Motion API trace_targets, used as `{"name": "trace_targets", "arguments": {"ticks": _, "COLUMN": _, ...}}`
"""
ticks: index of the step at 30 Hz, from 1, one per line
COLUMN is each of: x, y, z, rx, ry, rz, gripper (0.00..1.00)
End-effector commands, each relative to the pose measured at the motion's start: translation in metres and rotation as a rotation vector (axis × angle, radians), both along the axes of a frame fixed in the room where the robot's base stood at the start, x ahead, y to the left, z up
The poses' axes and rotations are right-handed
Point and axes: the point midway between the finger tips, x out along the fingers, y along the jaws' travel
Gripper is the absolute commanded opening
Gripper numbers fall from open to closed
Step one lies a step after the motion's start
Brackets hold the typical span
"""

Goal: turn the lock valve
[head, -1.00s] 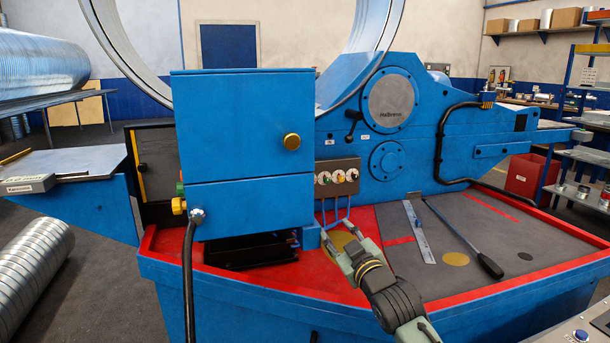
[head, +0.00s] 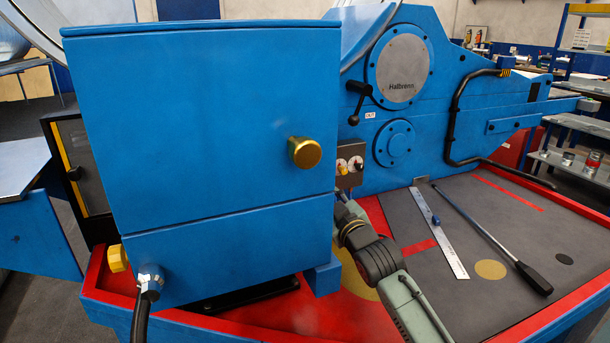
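A small brown panel (head: 349,170) with round white-faced valves stands on the blue machine, right of the blue cabinet. I cannot tell which of these is the lock valve. My gripper (head: 343,198) is just below the panel, close to the cabinet's right edge. The cabinet hides part of its fingers, so contact and opening are unclear.
The blue cabinet (head: 200,120) with a brass knob (head: 305,152) fills the left foreground. A black lever (head: 358,102) sits above the panel. A steel ruler (head: 438,235) and a black-handled rod (head: 495,240) lie on the grey deck (head: 540,225) at right.

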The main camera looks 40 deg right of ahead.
Motion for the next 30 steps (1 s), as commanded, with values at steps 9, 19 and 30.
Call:
{"name": "trace_targets", "arguments": {"ticks": 9, "x": 0.056, "y": -0.014, "z": 0.004, "rx": 0.001, "ry": 0.003, "rz": 0.003, "gripper": 0.39}}
{"name": "trace_targets", "arguments": {"ticks": 19, "x": 0.095, "y": -0.026, "z": 0.001, "rx": 0.0, "ry": 0.0, "rz": 0.001, "gripper": 0.39}}
{"name": "trace_targets", "arguments": {"ticks": 30, "x": 0.098, "y": -0.027, "z": 0.0, "rx": -0.001, "ry": 0.0, "rz": 0.001, "gripper": 0.36}}
